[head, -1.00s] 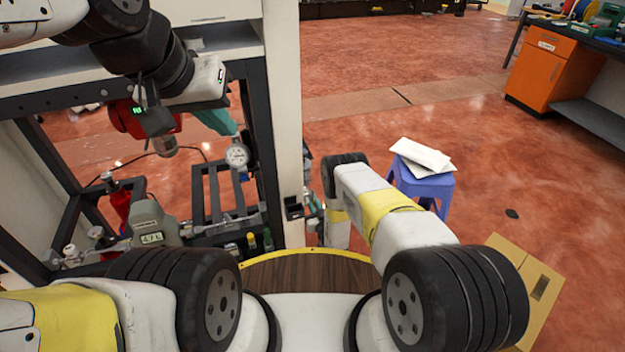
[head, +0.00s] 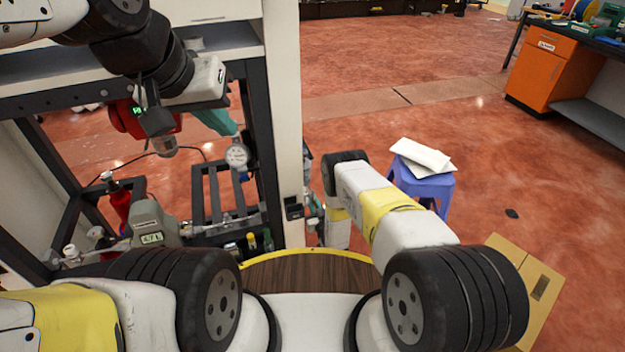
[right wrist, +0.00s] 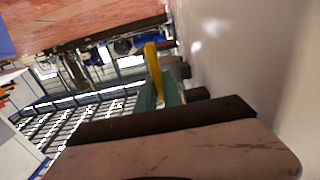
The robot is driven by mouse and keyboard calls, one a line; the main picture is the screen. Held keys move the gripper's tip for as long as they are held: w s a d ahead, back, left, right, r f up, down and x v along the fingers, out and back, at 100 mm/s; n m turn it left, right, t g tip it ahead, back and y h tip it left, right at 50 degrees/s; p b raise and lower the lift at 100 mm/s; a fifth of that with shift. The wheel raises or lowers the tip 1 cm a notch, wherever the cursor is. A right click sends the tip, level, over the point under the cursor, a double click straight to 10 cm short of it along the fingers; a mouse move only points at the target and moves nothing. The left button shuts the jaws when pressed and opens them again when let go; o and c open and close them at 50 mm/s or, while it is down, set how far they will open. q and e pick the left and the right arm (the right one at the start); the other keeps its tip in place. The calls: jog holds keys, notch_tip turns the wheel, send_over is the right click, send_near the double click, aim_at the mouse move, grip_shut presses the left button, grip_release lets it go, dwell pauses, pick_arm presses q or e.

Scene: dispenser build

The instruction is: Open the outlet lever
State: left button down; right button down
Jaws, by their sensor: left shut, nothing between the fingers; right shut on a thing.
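A yellow bar-shaped handle (right wrist: 153,68), which looks like the lever, shows in the right wrist view at the teal fingers of my right gripper (right wrist: 160,97). That gripper is shut on it; the contact is partly hidden by the dark and brown gripper parts in front. My left gripper (head: 217,122), with teal fingers, is shut and empty in the head view. It is beside a round white-faced gauge (head: 237,156) inside the dark frame. I cannot tell whether its fingers touch the gauge. The outlet itself is not clearly visible.
A white post (head: 284,130) stands right of the dark frame. A red-bodied device with a green display (head: 128,118) and a grey meter (head: 153,222) are on the left. A blue stool (head: 425,186) and an orange cabinet (head: 553,75) stand right. Open floor lies between them.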

jog(key=shift+s+d+r+g+h, duration=0.15)
jog(key=shift+s+g+h, duration=0.25)
jog(key=shift+g, duration=0.65)
jog(key=shift+s+d+r+g+h, duration=0.15)
jog(key=shift+s+g+h, duration=0.25)
jog(key=shift+g, duration=0.7)
jog(key=shift+s+d+r+g+h, duration=0.15)
jog(key=shift+s+g+h, duration=0.25)
jog(key=shift+g, duration=0.65)
jog(key=shift+s, duration=0.15)
jog(key=c, duration=1.5)
grip_release()
jog(key=shift+v, duration=3.85)
